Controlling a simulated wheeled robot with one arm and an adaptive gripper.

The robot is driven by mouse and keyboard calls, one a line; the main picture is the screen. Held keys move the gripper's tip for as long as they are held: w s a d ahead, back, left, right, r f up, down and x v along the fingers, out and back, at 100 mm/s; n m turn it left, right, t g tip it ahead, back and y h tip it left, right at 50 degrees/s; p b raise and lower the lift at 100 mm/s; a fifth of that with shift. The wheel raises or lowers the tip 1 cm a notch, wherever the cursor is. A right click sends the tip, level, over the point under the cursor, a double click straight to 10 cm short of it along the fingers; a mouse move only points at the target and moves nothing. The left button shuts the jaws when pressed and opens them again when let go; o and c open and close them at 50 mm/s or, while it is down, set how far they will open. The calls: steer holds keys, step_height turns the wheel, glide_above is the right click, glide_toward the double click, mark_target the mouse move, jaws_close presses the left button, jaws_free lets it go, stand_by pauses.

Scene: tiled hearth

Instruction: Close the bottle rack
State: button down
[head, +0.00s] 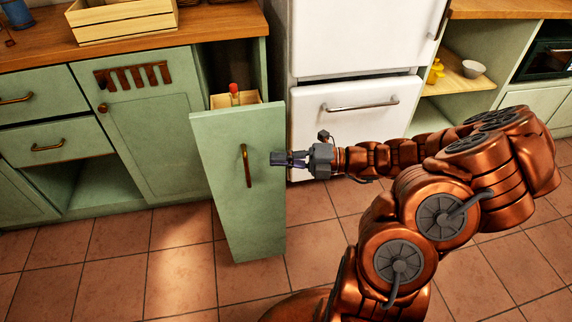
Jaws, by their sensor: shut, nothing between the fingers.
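The bottle rack (228,205) is a narrow green pull-out unit between the lower cabinets and the white fridge. It stands out from its opening, with its tall front facing the room. A brass vertical handle (246,166) sits on that front. Behind the front, a wooden tray (250,97) and a bottle with a red top (234,93) show; the rest inside is hidden. My gripper (275,158) is shut and empty. It is at the right edge of the front, just right of the handle. I cannot tell whether it touches the front.
A white fridge (362,40) with a lower drawer (350,115) stands right of the rack. Green cabinets (145,130) are on the left, under a wooden counter (50,45) with a wooden crate (120,22). The tiled floor (180,265) in front is clear.

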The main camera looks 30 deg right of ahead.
steer(key=shift+w+d, duration=0.3)
steer(key=shift+w, duration=0.65)
steer(key=shift+w+r, duration=0.1)
steer(key=shift+w, duration=0.05)
